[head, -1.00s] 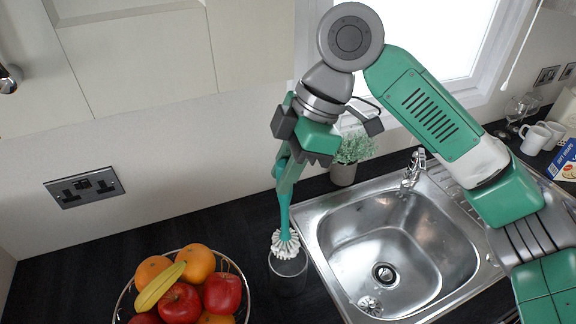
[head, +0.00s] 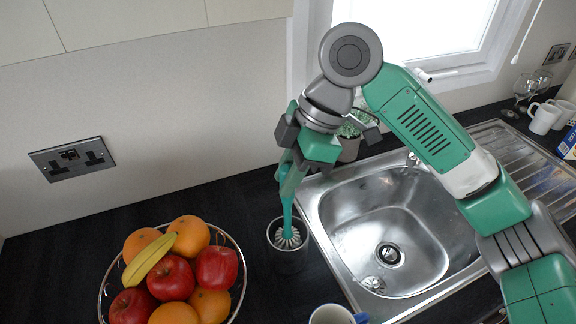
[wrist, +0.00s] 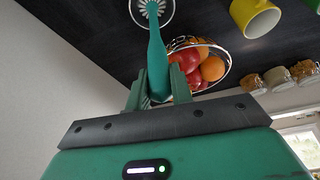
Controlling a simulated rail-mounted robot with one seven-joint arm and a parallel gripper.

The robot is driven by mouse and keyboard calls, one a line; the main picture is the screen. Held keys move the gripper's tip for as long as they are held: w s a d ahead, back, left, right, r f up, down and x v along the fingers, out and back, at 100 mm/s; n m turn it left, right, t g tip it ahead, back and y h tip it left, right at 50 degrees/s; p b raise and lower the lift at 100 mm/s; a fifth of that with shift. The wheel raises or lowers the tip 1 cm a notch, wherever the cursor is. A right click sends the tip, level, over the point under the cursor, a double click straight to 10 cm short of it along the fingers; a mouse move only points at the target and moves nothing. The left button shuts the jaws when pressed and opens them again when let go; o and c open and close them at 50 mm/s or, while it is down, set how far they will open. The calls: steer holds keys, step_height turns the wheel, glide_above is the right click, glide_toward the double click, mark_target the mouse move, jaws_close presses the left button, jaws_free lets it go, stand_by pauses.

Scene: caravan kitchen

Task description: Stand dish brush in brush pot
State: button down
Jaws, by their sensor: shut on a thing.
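The dish brush has a teal handle (head: 287,213) and a white bristle head (head: 288,239), and it hangs head down. My gripper (head: 286,187) is shut on the upper handle, and the wrist view shows the fingers (wrist: 159,88) on both sides of the handle (wrist: 157,58). The bristle head is inside the pot's rim. Whether it touches the bottom is hidden.
A wire bowl (head: 236,301) of fruit (head: 172,278) stands left of the pot. The steel sink (head: 385,235) is close on its right. A mug (head: 330,315) stands at the front edge of the picture. A potted plant (head: 349,148) is behind.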

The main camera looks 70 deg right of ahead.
steer(key=shift+f, duration=0.35)
steer(key=c, duration=1.2)
jaws_free()
steer(key=shift+o, duration=0.2)
steer(key=v, duration=0.8)
